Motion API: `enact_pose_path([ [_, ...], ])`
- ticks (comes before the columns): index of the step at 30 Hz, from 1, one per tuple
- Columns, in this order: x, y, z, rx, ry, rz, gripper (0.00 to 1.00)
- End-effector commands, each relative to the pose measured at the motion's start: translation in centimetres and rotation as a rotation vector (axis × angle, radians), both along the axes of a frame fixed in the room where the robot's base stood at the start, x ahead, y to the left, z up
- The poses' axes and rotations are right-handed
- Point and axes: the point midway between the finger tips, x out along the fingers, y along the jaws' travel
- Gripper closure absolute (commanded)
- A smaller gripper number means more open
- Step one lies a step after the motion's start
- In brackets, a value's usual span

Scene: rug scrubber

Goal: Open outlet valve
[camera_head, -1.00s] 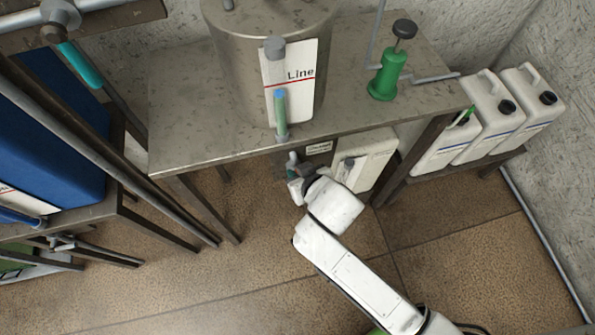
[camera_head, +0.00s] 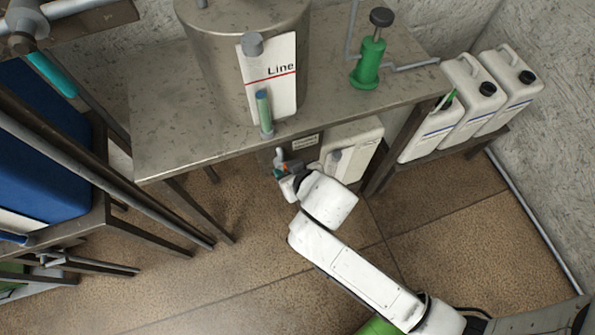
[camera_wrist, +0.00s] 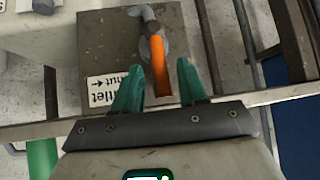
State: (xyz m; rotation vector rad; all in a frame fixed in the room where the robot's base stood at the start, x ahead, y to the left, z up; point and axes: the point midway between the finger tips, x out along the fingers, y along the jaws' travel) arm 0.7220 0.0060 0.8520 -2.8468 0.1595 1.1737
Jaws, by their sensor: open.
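The outlet valve has an orange lever (camera_wrist: 159,66) on a grey rounded body (camera_wrist: 148,28), mounted on a grey metal box (camera_wrist: 105,40). A white label (camera_wrist: 115,89) on the box reads upside down in the wrist view and is partly hidden by a finger. My gripper (camera_wrist: 158,72) is open, with its teal fingers on either side of the lever. I cannot tell whether they touch it. In the head view, my gripper (camera_head: 281,172) is below the table's front edge, at the box, and largely hides the lever.
White jugs (camera_head: 465,105) stand on a rack at right. A blue container (camera_head: 40,165) and dark frames are at left. The tiled floor (camera_head: 230,270) is clear.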

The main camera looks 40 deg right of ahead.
Motion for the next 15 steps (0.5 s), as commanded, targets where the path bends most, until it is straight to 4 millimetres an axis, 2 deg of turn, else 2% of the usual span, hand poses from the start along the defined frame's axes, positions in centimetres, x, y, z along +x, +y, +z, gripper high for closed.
enact_pose_path([
  [9, -4.3, 0.4, 4.1, 0.002, 0.001, -0.001, 0.58],
  [15, -6.1, 0.6, 6.0, 0.000, 0.000, -0.001, 0.58],
])
